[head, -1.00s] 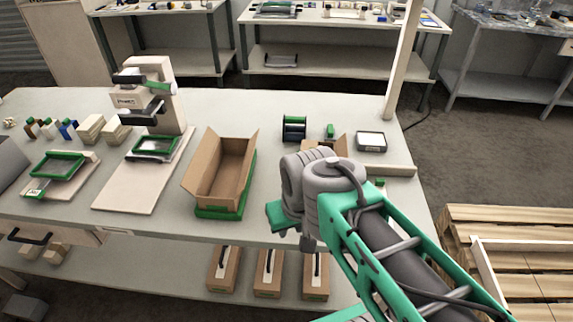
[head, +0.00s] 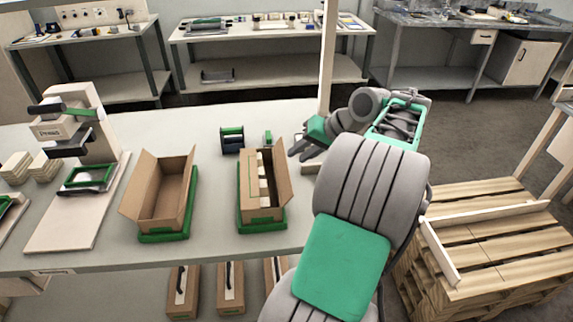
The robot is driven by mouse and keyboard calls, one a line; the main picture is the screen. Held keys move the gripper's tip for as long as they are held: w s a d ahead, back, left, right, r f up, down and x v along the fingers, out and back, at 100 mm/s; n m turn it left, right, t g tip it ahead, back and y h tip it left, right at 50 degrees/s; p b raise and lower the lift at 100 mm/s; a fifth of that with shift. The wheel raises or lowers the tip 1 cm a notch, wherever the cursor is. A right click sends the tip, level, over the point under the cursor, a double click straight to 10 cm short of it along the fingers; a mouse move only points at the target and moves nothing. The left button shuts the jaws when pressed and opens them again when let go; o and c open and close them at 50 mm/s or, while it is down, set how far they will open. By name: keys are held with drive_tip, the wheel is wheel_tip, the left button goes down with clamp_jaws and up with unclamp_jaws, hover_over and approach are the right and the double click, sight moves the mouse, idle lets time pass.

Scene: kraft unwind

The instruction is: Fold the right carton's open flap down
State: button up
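The right carton (head: 262,213) is a brown box in a green tray on the table, right of the left carton. Its right-hand flap (head: 283,172) stands up along the side nearest my arm. A brown panel covers part of its top on the left, and pale contents (head: 264,180) show in the gap between. My gripper (head: 299,153) is up and to the right of this flap, its dark fingers pointing left toward it. It appears apart from the carton and holds nothing that I can see. The finger gap is too small to judge.
The left carton (head: 165,202) stands open and empty in a green tray (head: 165,237). A press (head: 75,130) stands at the left. A dark green-edged holder (head: 232,140) sits behind the cartons. A wooden post (head: 326,60) rises behind my gripper. A pallet (head: 490,235) lies at the right.

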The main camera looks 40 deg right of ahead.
sight(286, 162)
drive_tip(key=x, duration=0.7)
drive_tip(key=shift+d+f, duration=0.1)
drive_tip(key=shift+f, duration=0.2)
drive_tip(key=shift+c, duration=0.4)
clamp_jaws()
drive_tip(key=shift+b, duration=0.3)
idle(0.3)
